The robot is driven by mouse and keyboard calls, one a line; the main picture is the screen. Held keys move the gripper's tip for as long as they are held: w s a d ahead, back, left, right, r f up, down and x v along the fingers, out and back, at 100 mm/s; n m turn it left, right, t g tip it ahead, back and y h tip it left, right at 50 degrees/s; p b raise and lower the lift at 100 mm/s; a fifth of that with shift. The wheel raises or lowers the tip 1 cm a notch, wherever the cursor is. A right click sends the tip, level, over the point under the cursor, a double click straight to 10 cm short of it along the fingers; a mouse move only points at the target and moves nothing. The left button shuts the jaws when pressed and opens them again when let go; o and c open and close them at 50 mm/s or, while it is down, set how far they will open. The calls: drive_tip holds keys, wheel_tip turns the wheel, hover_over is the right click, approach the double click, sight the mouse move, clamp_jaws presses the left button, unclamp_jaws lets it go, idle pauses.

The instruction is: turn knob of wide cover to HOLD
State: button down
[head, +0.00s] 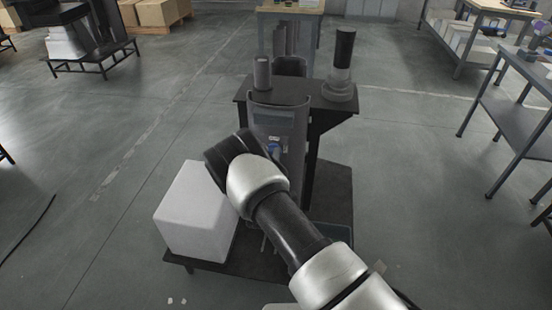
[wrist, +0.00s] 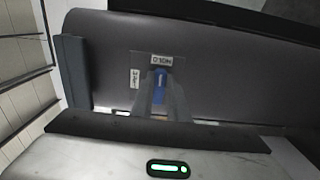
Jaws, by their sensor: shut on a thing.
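The wide cover is a dark grey curved panel on a column; it shows in the head view (head: 282,118) and fills much of the wrist view (wrist: 230,60). Its blue knob (wrist: 160,85) sits between my gripper's fingers (wrist: 161,94), which are shut on it. A pale mark on the knob points up in the wrist view, toward the upper label (wrist: 165,58), which seems to read HOLD. A second label (wrist: 135,78) stands sideways to the left; its word is unclear. In the head view a bit of the blue knob (head: 273,147) shows beside my wrist, which hides my fingers.
A white block (head: 188,215) stands left of the column on a low dark base (head: 245,262). A dark shelf (head: 318,106) behind the cover bears a black-topped cylinder (head: 343,55) and a smaller grey one (head: 262,73). Benches stand at right.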

drive_tip(key=c, duration=1.7)
unclamp_jaws()
drive_tip(key=s+a, duration=0.1)
drive_tip(key=s, duration=0.4)
drive_tip(key=s+a+p, duration=0.1)
drive_tip(key=s, duration=0.5)
drive_tip(key=s+a, duration=0.1)
drive_tip(key=s, duration=0.5)
drive_tip(key=shift+s+a, duration=0.1)
drive_tip(key=shift+a, duration=0.1)
